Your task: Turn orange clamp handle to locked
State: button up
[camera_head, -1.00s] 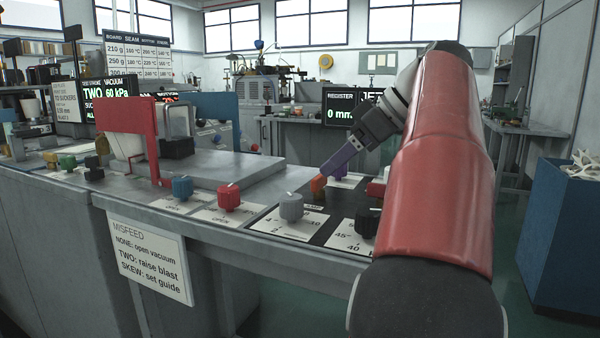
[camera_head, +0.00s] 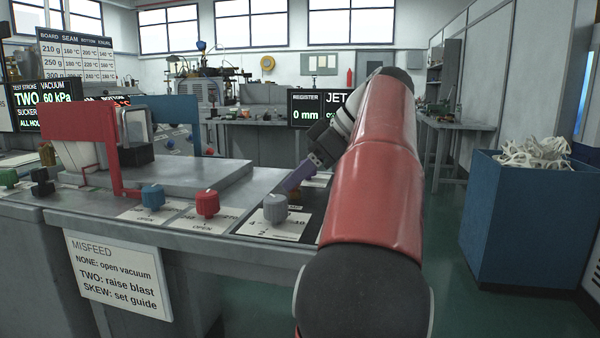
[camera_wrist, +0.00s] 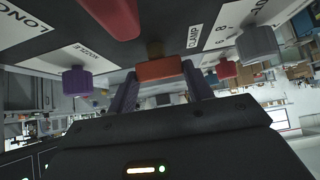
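The orange clamp handle (camera_wrist: 160,69) is in the middle of the wrist view, with the CLAMP label (camera_wrist: 194,36) on the dark panel beside it. My gripper (camera_wrist: 160,78) has one finger on each side of the handle, and both fingertips look flush against it. In the head view my gripper's purple fingers (camera_head: 299,177) reach down to the panel behind the grey knob (camera_head: 275,208). The orange handle is not clearly seen there, and the locked and unlocked marks around it cannot be read.
A purple knob (camera_wrist: 77,81) and a long red handle (camera_wrist: 115,15) are close to my gripper. A blue knob (camera_head: 153,196) and a red knob (camera_head: 207,203) stand to the left on the console. A blue bin (camera_head: 520,220) stands on the floor at right.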

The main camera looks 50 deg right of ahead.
jog(key=c, duration=0.4)
jog(key=m, duration=0.1)
jog(key=m+h+b, duration=0.2)
jog(key=shift+a+f+t, duration=0.1)
jog(key=shift+a+t, duration=0.15)
jog(key=shift+t, duration=0.15)
jog(key=m+h, duration=0.1)
jog(key=m+h+b, duration=0.1)
jog(key=m, duration=0.1)
jog(key=m+h+b, duration=0.1)
jog(key=m+h, duration=0.1)
jog(key=shift+a, duration=0.25)
jog(key=m+g+h, duration=0.1)
jog(key=m+h, duration=0.1)
jog(key=m+g+h, duration=0.1)
jog(key=m, duration=0.2)
jog(key=shift+w+a+r+h, duration=0.1)
jog(key=shift+a+r+h, duration=0.1)
jog(key=shift+h, duration=0.2)
jog(key=shift+w+m+g+h+p, duration=0.1)
jog(key=shift+m+g+h+p, duration=0.4)
jog(key=shift+m, duration=0.7)
jog(key=shift+w+m+g+h+p, duration=0.1)
jog(key=shift+m+g+h+p, duration=0.2)
jog(key=shift+m+g+h, duration=0.65)
jog(key=shift+f+m+y, duration=0.1)
jog(key=shift+m+y, duration=0.25)
jog(key=shift+m, duration=0.1)
